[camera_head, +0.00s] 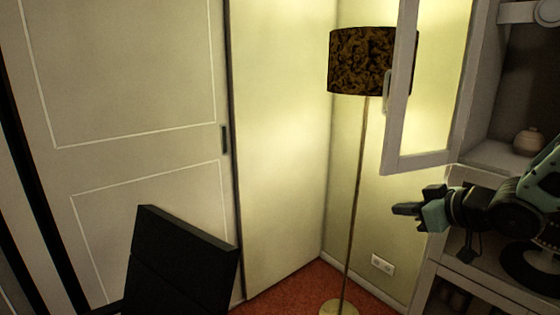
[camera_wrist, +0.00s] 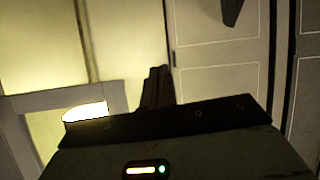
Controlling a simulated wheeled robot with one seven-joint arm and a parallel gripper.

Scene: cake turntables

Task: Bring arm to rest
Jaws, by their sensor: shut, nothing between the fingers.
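My gripper (camera_head: 408,209) is at the right of the head view, held out level and pointing left. Its fingers are shut and hold nothing. It hangs in free air in front of the cabinet, below the open cabinet door (camera_head: 391,120). My arm runs from it to the right edge of the picture. In the wrist view my gripper (camera_wrist: 158,72) shows as dark fingers close together, with the sliding door (camera_wrist: 220,70) behind it.
A floor lamp (camera_head: 360,60) stands in the corner behind my gripper. A small round pot (camera_head: 528,141) sits on the cabinet shelf (camera_head: 490,157). A black panel (camera_head: 180,265) stands at the lower left. Red carpet (camera_head: 290,290) shows between the panel and lamp.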

